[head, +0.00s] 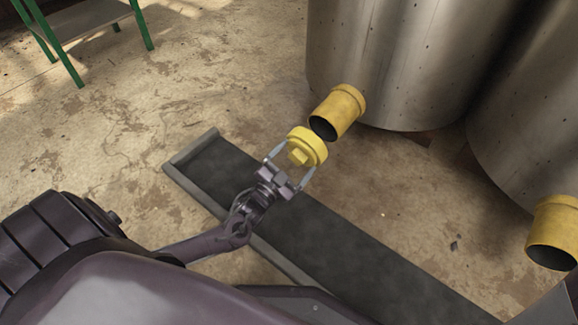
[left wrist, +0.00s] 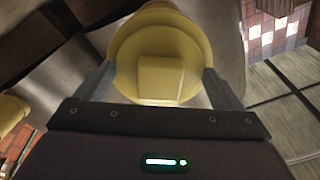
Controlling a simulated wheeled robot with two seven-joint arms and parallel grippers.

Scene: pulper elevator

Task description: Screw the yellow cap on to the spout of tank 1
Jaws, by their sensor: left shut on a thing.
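The yellow cap (head: 308,146) is held between the fingers of my left gripper (head: 291,163), which is shut on it. In the left wrist view the cap (left wrist: 160,62) faces me with its square knob, and a finger of the left gripper (left wrist: 165,85) lies on each side. A yellow spout (head: 339,112) sticks out low from a steel tank (head: 400,55). Its dark open mouth is just beyond the cap, up and right in the head view, and the cap looks apart from it. I cannot read any tank number. My right gripper does not show.
A second steel tank (head: 530,110) with an open yellow spout (head: 553,232) stands at the right. A dark channel with a pale rim (head: 190,146) runs along the floor below my left gripper. A green-legged stand (head: 60,50) is at the upper left. Bare floor lies between.

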